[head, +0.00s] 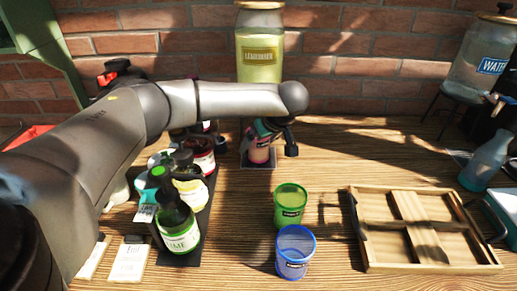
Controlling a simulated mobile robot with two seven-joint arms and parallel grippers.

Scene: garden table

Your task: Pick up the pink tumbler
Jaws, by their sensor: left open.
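The pink tumbler (259,154) stands upright on a small dark mat (257,166) below the lemonade dispenser, near the middle of the table. My left arm reaches across from the left. My left gripper (271,143) is open at the tumbler, with one dark finger to its right. The wrist and fingers hide the tumbler's upper part, and I cannot tell whether they touch it. My right gripper is not in view.
A green tumbler (290,206) and a blue tumbler (294,254) stand nearer. Bottles, including a lime one (178,230), crowd the left. A wooden tray (378,251) lies right. The lemonade dispenser (259,50) stands behind; the table right of the gripper is clear.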

